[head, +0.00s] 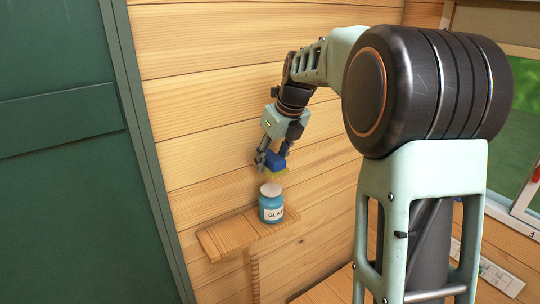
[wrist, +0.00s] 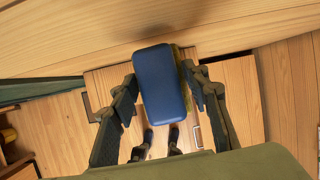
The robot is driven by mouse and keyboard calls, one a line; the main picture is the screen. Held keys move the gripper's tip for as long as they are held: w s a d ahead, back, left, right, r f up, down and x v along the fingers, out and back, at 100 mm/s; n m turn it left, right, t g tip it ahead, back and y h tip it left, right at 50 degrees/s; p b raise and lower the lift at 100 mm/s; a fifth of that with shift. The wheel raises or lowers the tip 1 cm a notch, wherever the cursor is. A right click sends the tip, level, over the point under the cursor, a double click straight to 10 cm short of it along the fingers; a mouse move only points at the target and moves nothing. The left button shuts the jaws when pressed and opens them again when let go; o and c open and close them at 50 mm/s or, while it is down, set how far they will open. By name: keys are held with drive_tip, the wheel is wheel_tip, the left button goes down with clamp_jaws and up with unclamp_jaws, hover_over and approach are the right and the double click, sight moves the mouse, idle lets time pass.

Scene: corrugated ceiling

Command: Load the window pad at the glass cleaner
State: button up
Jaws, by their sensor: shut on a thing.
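The window pad (head: 277,161) is a block with a blue body and a yellow layer under it. My gripper (head: 271,154) is shut on it. In the wrist view the pad's blue back (wrist: 160,85) lies between the two fingers, and a strip of yellow shows along its right edge. The glass cleaner (head: 270,211) is a blue jar with a pale round top and a label reading "GLA". It stands upright on a small wooden shelf (head: 221,241). The pad is just above the jar's top, apparently apart from it. I cannot make out the jar in the wrist view.
The plank wall (head: 210,110) is close behind the gripper and shelf. The shelf's left part is bare. A dark green door (head: 60,150) stands at left. At right are a window (head: 522,130) and a power strip (head: 490,273), partly behind my arm.

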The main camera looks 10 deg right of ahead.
sight(269, 187)
drive_tip(key=shift+s+f+b, duration=0.2)
drive_tip(key=shift+f+b, duration=0.25)
drive_tip(key=shift+f, duration=0.35)
wheel_tip(269, 187, down, 4)
drive_tip(key=b, duration=0.3)
drive_tip(key=shift+w, duration=0.1)
drive_tip(key=shift+f, duration=0.6)
idle(1.5)
wheel_tip(269, 187, up, 5)
drive_tip(key=p, duration=0.4)
drive_tip(key=shift+r, duration=1.1)
